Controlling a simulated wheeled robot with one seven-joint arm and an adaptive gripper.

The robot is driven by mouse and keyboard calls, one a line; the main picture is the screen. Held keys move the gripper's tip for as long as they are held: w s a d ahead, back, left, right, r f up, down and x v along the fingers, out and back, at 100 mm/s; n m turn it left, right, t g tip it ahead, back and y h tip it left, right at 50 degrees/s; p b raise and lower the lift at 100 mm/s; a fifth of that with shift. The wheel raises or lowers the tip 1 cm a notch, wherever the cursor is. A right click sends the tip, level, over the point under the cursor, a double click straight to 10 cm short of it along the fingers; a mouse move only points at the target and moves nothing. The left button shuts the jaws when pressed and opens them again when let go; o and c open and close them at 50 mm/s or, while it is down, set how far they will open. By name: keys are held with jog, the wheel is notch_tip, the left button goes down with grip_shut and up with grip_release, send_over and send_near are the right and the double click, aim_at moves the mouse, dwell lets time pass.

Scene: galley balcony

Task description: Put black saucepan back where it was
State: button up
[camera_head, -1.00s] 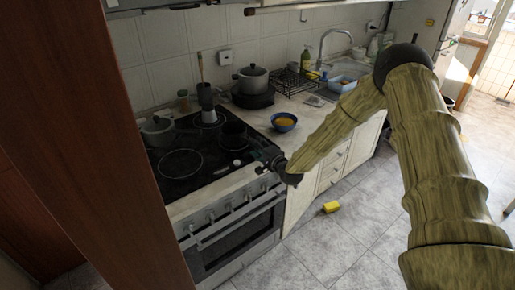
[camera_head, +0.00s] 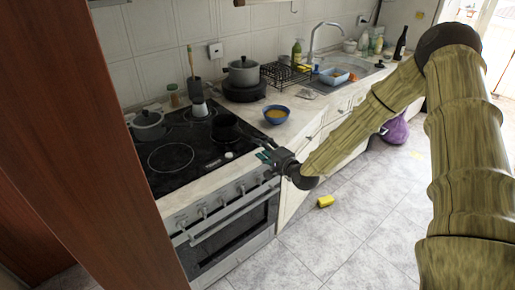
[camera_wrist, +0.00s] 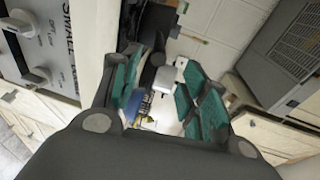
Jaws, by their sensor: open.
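The black saucepan (camera_head: 224,128) stands upright on the front right of the black glass stovetop (camera_head: 183,178). Its short dark handle points right, toward my gripper. My gripper (camera_head: 272,156) is just beyond the stove's front right edge, beside the saucepan and apart from its body. In the wrist view my gripper (camera_wrist: 160,95) is open, with teal pads on both fingers. A dark shape shows between the fingers there; I cannot tell if it is the saucepan's handle. Nothing is visibly gripped.
A grey pot (camera_head: 147,121) stands on the stove's left. Another grey pot (camera_head: 244,73) stands on the counter behind. A blue bowl (camera_head: 276,114) sits on the counter right of the saucepan. A brown panel (camera_head: 105,150) blocks the left.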

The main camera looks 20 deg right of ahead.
jog(key=s+a+f+n+g+h, duration=0.1)
jog(key=s+a+f+n+g, duration=0.3)
jog(key=s+f, duration=0.75)
jog(key=s+a+f+n+g, duration=0.3)
jog(key=s+a+f+g, duration=0.15)
jog(key=s+f, duration=0.7)
jog(key=s+f+n+g+h, duration=0.1)
jog(key=s+f+n+g, duration=0.2)
jog(key=s, duration=1.1)
jog(key=s+f+n+g+h, duration=0.2)
jog(key=s+f+n+g, duration=0.2)
jog(key=s, duration=1)
jog(key=shift+s+d+n, duration=0.25)
jog(key=shift+d+n, duration=0.05)
jog(key=shift+d, duration=0.1)
